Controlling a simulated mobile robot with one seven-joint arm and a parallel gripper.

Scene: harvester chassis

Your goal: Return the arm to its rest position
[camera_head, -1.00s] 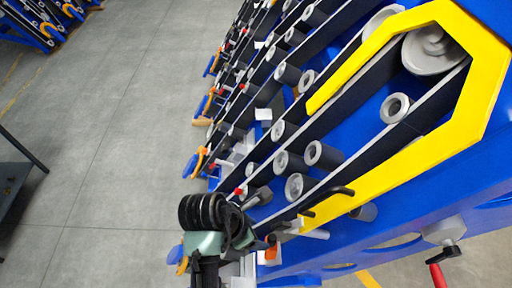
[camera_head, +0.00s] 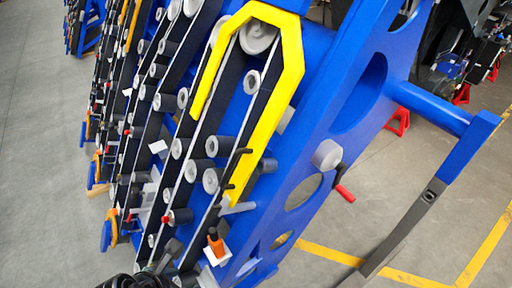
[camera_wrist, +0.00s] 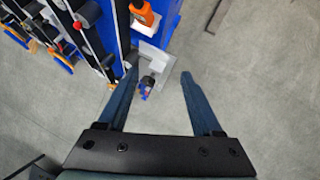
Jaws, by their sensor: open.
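My gripper (camera_wrist: 155,92) shows in the wrist view with its two dark blue fingers spread apart. It is open and nothing is between the fingertips except the view of the floor and chassis edge beyond. In the head view only a dark part of my arm shows at the bottom edge; the fingers are out of that view. The blue harvester chassis (camera_head: 335,95), with a yellow guard (camera_head: 290,65) and rows of grey rollers, fills the middle of the head view. An orange bottle (camera_wrist: 142,14) stands on a small white holder at the chassis edge; it also shows in the head view (camera_head: 215,243).
A red-handled crank (camera_head: 344,192) sticks out from the chassis side. A blue and dark bar (camera_head: 440,180) juts out at right. Red stands (camera_head: 398,121) stand behind. Grey floor (camera_head: 40,180) is open at left, and floor with yellow lines lies at lower right.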

